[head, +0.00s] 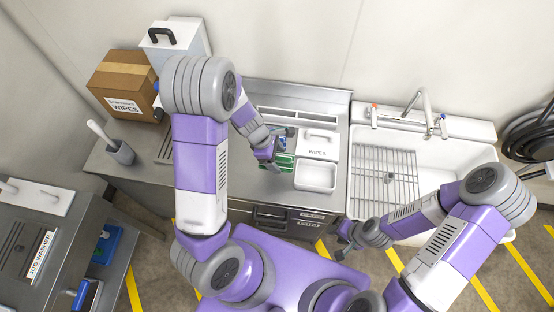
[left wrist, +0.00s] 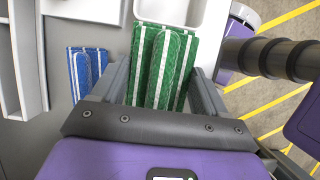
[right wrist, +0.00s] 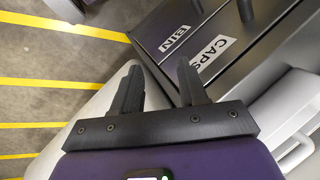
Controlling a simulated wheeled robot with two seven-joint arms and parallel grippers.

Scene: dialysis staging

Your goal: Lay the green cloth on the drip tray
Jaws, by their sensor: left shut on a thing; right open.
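The green cloth (head: 281,161), striped with white, is at the middle of the steel counter beside the white containers. My left gripper (head: 268,155) is shut on it; in the left wrist view the green cloth (left wrist: 165,65) fills the space between the fingers. I cannot tell whether it is clear of the counter. A dark slatted tray (head: 164,148), probably the drip tray, lies on the counter's left part, partly hidden by my left arm. My right gripper (head: 342,248) is open and empty, low in front of the sink; it also shows in the right wrist view (right wrist: 158,72).
A blue cloth (left wrist: 88,70) lies beside the green one. A brush holder (head: 121,152) and a cardboard box (head: 124,84) are on the left. The sink (head: 440,158) is at the right.

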